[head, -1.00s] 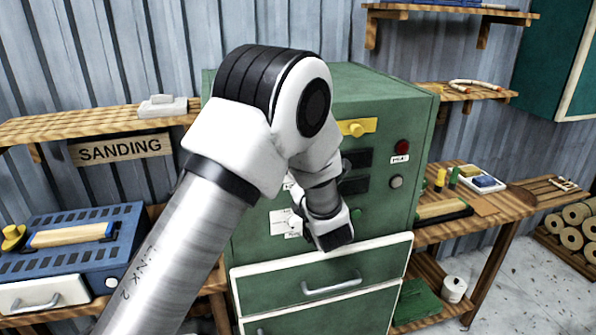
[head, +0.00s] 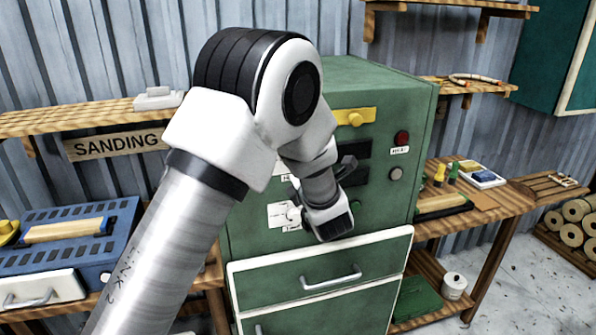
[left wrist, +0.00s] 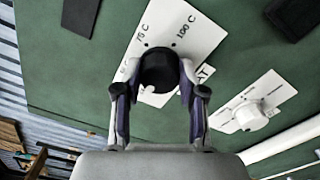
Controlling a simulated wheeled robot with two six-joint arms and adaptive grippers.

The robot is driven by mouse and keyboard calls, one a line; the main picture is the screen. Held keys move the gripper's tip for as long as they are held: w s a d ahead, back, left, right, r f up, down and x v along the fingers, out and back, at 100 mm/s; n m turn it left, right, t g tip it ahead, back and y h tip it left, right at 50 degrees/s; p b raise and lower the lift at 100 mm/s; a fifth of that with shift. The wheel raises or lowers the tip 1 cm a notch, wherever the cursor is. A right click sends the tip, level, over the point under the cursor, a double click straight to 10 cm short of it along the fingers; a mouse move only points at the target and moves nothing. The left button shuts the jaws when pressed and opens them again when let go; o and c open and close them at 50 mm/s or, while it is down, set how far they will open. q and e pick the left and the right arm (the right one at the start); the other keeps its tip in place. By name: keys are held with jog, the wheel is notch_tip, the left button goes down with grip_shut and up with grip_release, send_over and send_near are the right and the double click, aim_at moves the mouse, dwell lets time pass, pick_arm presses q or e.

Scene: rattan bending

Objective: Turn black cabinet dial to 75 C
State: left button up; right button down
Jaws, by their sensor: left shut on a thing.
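The black dial (left wrist: 158,68) sits on a white scale plate (left wrist: 190,32) on the green cabinet (head: 375,100). In the left wrist view, 75 C and 100 C are printed around it. My left gripper (left wrist: 157,80) has one finger on each side of the dial and is shut on it. A small white mark shows at the dial's lower edge; I cannot tell for sure which number it faces. In the head view my left arm hides the black dial and my fingertips. My right gripper is in neither view.
A white knob (left wrist: 250,116) on its own plate is close beside the dial. A drawer (head: 300,284) lies below. A shelf (head: 60,124) is at left.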

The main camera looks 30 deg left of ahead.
pick_arm(q)
jog(key=m, duration=1)
jog(key=m+p, duration=0.1)
jog(key=m, duration=0.9)
jog(key=shift+w+a+r, duration=0.1)
jog(key=shift+a+r, duration=0.1)
dwell(0.4)
jog(key=o, duration=1)
jog(key=shift+o, duration=0.7)
jog(key=shift+f, duration=0.2)
